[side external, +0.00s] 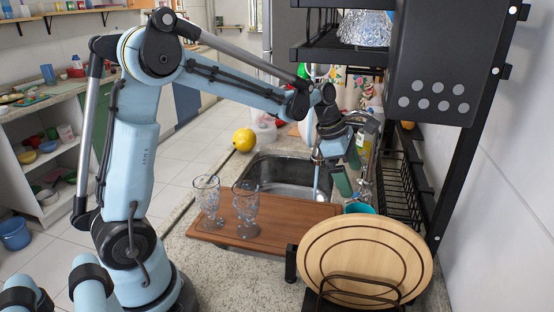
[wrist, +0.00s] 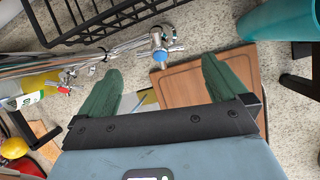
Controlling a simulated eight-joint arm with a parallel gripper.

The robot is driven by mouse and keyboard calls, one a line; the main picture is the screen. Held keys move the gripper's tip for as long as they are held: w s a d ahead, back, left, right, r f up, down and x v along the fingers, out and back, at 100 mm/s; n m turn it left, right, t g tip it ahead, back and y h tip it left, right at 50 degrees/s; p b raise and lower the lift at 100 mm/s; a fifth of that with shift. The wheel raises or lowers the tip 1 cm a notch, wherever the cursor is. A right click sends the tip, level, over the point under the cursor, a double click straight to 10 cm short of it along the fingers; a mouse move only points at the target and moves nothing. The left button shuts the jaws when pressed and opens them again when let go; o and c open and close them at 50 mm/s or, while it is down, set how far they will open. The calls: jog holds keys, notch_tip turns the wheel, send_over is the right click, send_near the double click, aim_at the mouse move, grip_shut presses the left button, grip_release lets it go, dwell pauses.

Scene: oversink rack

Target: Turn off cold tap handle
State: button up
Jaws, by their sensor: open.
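In the wrist view, a chrome tap assembly (wrist: 125,48) runs across the upper part. A blue-marked fitting with a small cross-bar, likely the cold tap handle (wrist: 160,55), sits between my fingertips. A red-marked handle (wrist: 62,88) is further left, outside my left finger. My gripper (wrist: 160,64) is open, with its green fingers apart on either side of the blue-marked fitting; I cannot tell whether either touches it. In the side view, my gripper (side external: 350,170) hangs over the sink's right side by the chrome tap (side external: 366,122), which it partly hides. A thin bluish stream (side external: 316,180) shows in the sink.
A metal sink (side external: 265,170) lies below. A wooden board (side external: 285,212) holds two glasses (side external: 208,200). A black wire rack (side external: 398,185) stands close on the right, with a teal cup (side external: 358,208) and a round wooden board (side external: 365,255) in front.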

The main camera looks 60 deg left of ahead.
aim_at(357, 195)
jog(key=x, duration=0.7)
jog(key=shift+c, duration=0.2)
jog(key=c, duration=1)
